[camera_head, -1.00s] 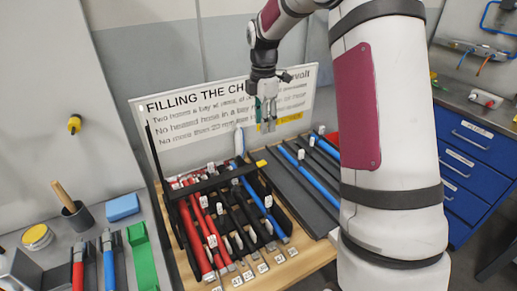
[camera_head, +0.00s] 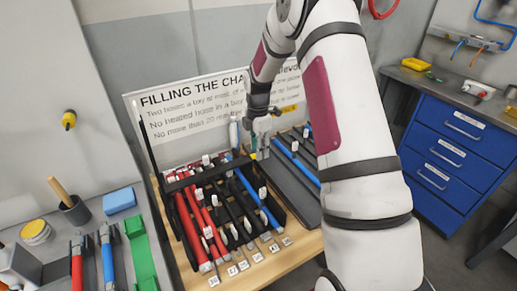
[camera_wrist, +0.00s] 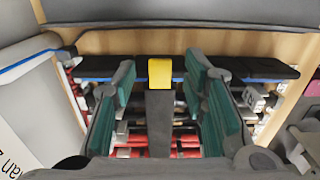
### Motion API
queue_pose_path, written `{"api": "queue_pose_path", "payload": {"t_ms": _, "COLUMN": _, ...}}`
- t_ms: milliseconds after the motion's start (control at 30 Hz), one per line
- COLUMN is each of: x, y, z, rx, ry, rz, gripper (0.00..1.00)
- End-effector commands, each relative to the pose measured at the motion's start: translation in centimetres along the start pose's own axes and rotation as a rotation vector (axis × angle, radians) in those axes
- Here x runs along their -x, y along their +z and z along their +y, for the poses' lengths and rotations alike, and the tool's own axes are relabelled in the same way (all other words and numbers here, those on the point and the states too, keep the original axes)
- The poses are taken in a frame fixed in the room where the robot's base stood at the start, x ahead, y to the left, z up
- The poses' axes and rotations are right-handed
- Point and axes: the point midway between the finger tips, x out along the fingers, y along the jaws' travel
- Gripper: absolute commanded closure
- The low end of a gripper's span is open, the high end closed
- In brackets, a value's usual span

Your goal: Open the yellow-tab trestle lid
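The trestle (camera_head: 283,262) is a wooden stand with a black rack of red, black and blue hoses. Its dark lid bar (camera_head: 196,179) lies across the rack's far part. In the wrist view the lid bar (camera_wrist: 100,67) runs across the picture, with the yellow tab (camera_wrist: 160,73) at its middle. My gripper (camera_wrist: 160,64) is open, its green-padded fingers at either side of the tab with gaps between. In the head view my gripper (camera_head: 262,148) is at the rack's far right corner; the tab is mostly hidden there. Contact cannot be told.
A white sign (camera_head: 190,112) stands behind the trestle. A dark tray (camera_head: 290,178) with blue hoses lies to the right. A grey bench (camera_head: 35,262) at left holds a green holder (camera_head: 141,252) and a blue block (camera_head: 120,200). Blue drawers (camera_head: 455,150) stand at far right.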

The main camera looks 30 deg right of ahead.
Motion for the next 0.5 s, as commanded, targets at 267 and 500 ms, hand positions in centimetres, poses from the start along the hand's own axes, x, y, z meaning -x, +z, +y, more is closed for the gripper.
{"api": "queue_pose_path", "payload": {"t_ms": 267, "x": -0.74, "y": 0.03, "z": -0.01, "rx": 0.0, "ry": 0.0, "rz": -0.001, "gripper": 0.6}}
{"api": "queue_pose_path", "payload": {"t_ms": 500, "x": -0.72, "y": 0.03, "z": 0.0, "rx": -0.001, "ry": 0.0, "rz": 0.0, "gripper": 0.85}}
